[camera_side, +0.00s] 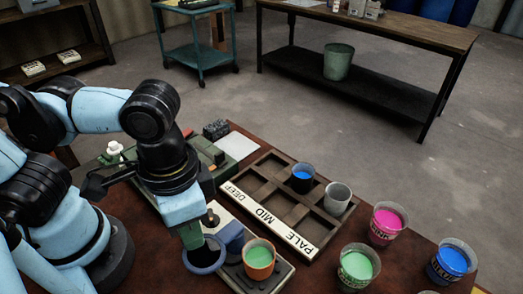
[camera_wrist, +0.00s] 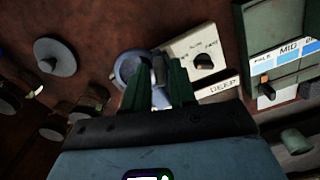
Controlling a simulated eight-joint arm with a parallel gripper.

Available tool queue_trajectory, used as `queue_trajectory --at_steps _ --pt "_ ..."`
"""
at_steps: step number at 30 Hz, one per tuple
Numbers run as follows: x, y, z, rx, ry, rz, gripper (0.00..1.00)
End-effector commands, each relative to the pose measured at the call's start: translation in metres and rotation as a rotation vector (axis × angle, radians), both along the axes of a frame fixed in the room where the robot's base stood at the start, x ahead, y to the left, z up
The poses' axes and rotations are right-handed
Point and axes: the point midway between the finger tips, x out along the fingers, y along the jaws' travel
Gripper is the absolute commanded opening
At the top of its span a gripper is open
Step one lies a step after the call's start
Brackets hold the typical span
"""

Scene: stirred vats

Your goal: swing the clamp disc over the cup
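My gripper (camera_side: 193,240) points down at the front edge of the stirrer. A blue-grey round piece with a dark middle, which looks like the clamp disc (camera_side: 204,262), is just below the fingertips. In the wrist view my gripper (camera_wrist: 160,72) has its green fingers a little apart, with the blue-grey rim (camera_wrist: 126,69) beyond them. Something dark shows between the tips; whether they press on it I cannot tell. An orange cup (camera_side: 259,268) with green liquid stands to the right of the disc on the stirrer base (camera_side: 280,275). The disc is beside the cup, not over it.
The stirrer's pale panel (camera_wrist: 188,47) carries a dark knob (camera_wrist: 204,60). A wooden rack (camera_side: 268,183) marked DEEP, MID, PALE holds a blue-filled cup (camera_side: 302,183) and an empty grey cup (camera_side: 338,202). Pink (camera_side: 387,228), green (camera_side: 356,275) and blue (camera_side: 449,268) pots stand at right.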

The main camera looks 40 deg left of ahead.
Motion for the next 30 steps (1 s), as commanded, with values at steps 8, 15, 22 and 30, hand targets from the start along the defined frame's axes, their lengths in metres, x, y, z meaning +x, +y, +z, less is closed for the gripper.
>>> queue_trajectory --at_steps 8,15,22,30 --pt "0.0 0.0 0.0001 0.0 0.0 0.0 0.0" --pt "0.0 0.0 0.0002 0.0 0.0 0.0 0.0" --pt "0.0 -0.0001 0.0003 0.0 0.0 0.0 0.0" --pt "0.0 -0.0001 0.0003 0.0 0.0 0.0 0.0"
